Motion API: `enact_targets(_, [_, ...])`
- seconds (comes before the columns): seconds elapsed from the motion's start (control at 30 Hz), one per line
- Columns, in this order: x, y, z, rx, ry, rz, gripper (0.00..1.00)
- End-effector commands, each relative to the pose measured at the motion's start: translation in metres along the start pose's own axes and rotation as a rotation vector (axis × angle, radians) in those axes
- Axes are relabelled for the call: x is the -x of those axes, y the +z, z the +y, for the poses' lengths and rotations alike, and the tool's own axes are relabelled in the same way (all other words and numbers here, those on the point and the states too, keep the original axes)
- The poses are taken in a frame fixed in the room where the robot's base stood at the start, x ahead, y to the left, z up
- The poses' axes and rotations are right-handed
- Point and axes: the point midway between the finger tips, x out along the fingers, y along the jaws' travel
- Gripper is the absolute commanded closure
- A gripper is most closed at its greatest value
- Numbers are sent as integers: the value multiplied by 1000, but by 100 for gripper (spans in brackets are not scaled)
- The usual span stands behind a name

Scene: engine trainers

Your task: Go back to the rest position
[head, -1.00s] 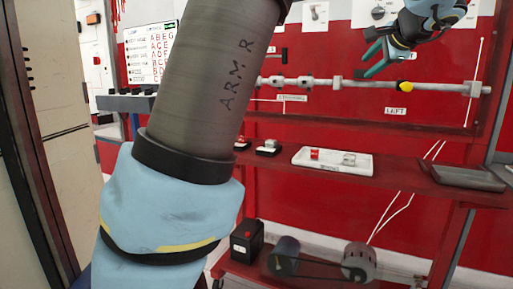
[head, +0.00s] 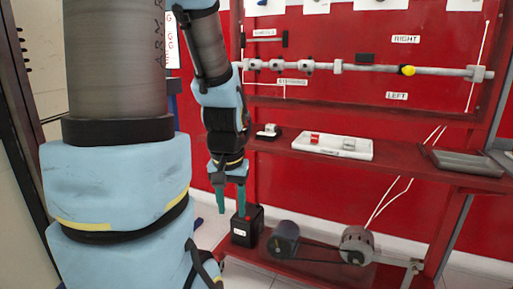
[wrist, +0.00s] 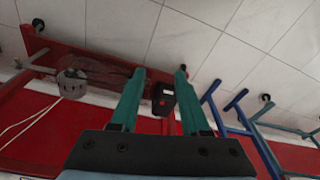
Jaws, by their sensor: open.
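My gripper (head: 231,200) points down in front of the red engine trainer, left of its middle in the head view. Its two green fingers are apart with nothing between them. In the wrist view my gripper (wrist: 155,95) is also open. My upper arm fills the left of the head view.
A red shelf (head: 400,172) holds a white tray (head: 332,146) and a grey tray (head: 467,163). A shaft with a yellow knob (head: 408,71) runs across the panel. A motor (head: 357,245) and a dark pulley unit (head: 284,240) sit low. Blue legs (wrist: 235,118) stand right in the wrist view.

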Motion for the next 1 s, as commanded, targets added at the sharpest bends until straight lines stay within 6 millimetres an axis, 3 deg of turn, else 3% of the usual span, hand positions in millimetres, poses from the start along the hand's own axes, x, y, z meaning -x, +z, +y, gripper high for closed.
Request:
enact_targets(0.07, [-6,19,-7,89,15,-13,54])
enact_targets(0.43, [66,6,-7,81,16,-11,54])
enact_targets(0.8, [178,-11,-10,80,16,-11,54])
enact_targets(1.0, [227,-18,-11,80,16,-11,54])
